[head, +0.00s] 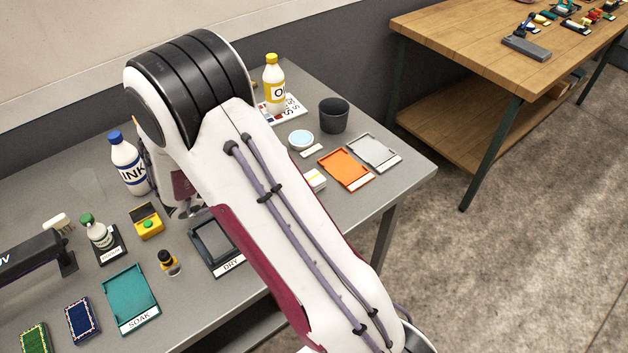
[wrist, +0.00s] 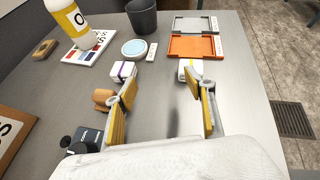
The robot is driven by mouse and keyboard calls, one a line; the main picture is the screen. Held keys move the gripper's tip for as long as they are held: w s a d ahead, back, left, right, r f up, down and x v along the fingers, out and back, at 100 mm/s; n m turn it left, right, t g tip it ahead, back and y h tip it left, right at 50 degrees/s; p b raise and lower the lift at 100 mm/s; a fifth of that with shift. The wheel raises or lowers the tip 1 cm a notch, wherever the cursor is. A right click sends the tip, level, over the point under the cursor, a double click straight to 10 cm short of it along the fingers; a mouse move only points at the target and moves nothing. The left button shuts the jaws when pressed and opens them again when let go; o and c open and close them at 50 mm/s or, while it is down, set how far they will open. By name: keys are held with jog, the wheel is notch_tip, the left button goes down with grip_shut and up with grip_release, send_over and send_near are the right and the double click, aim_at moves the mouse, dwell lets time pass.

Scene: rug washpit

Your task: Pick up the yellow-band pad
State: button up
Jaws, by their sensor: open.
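The yellow-band pad (wrist: 184,66) is a small white block in the wrist view, just short of the orange tray and partly behind my right fingertip. In the head view a white pad (head: 315,180) with a faint yellowish band lies at the arm's right edge. My gripper (wrist: 161,84) is open, with yellow-lined fingers and nothing between them. The pad is beyond the fingertips, towards the right finger; I cannot tell whether they touch. In the head view my arm hides much of the gripper.
Beyond are a round tin (wrist: 135,49), a dark cup (wrist: 142,17), a yellow bottle (wrist: 70,22) and the orange tray (wrist: 195,57). Bare grey table lies right of the gripper.

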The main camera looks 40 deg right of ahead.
aim_at(311, 179)
jog(key=s+m+g, duration=0.1)
jog(key=s+f+m+g+h, duration=0.1)
jog(key=s, duration=0.1)
jog(key=s+d+f+m, duration=0.1)
jog(key=shift+s+m+g+h, duration=0.3)
jog(key=shift+s+g, duration=0.05)
jog(key=shift+g, duration=0.05)
jog(key=shift+x, duration=1.3)
jog(key=shift+d, duration=0.15)
jog(key=shift+x, duration=2.55)
jog(key=shift+f, duration=0.1)
jog(key=c, duration=1)
